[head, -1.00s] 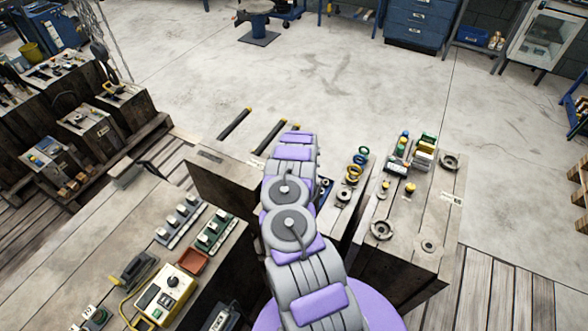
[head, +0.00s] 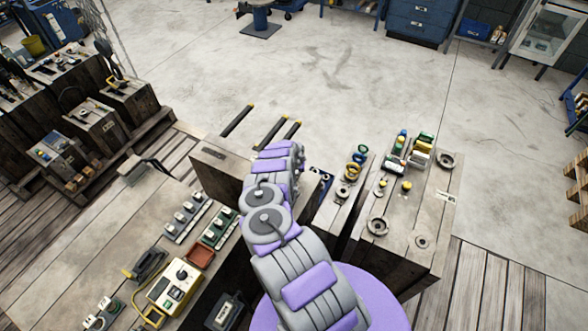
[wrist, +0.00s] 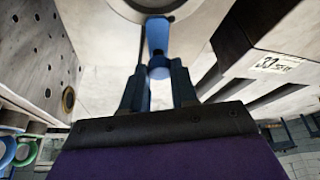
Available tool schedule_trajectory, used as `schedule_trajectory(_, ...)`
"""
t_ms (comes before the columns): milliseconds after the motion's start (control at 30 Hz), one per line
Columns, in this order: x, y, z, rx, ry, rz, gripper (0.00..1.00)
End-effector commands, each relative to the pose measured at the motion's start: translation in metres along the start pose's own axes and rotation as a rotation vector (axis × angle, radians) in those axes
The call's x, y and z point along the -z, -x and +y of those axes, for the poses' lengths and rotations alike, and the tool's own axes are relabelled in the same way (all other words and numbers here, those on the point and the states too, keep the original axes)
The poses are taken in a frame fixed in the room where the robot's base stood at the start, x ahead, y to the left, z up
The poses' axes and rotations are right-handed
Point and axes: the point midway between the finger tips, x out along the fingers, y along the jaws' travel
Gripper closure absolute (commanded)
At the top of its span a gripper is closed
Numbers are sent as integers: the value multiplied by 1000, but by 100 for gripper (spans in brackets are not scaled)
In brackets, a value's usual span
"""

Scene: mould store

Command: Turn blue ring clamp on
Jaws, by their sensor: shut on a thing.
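In the wrist view, a blue handle (wrist: 157,38) with a rounded end points toward me from under a pale round ring-like part (wrist: 155,5) cut off by the top edge. I take these to be parts of the blue ring clamp. My gripper (wrist: 158,78) has its dark fingers on either side of the handle's end and is shut on it. In the head view my purple and grey arm hides my gripper and the clamp.
A block with a "33" label (wrist: 277,63) stands close on the right in the wrist view. Green (wrist: 25,150) and blue rings are at the lower left. In the head view, a block with round fittings (head: 420,205) stands right of my arm, a control box (head: 172,284) left.

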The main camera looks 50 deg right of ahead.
Motion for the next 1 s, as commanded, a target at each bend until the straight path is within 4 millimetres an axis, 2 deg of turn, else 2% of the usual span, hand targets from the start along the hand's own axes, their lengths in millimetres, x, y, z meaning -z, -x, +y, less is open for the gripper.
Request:
schedule_trajectory(267,3,1,-1,1,-1,6,100)
schedule_trajectory(300,3,1,-1,2,-1,6,69)
schedule_trajectory(533,1,1,0,1,-1,3,47)
schedule_trajectory(833,0,3,-1,1,0,2,47)
schedule_trajectory(1000,0,13,-1,1,-2,0,47)
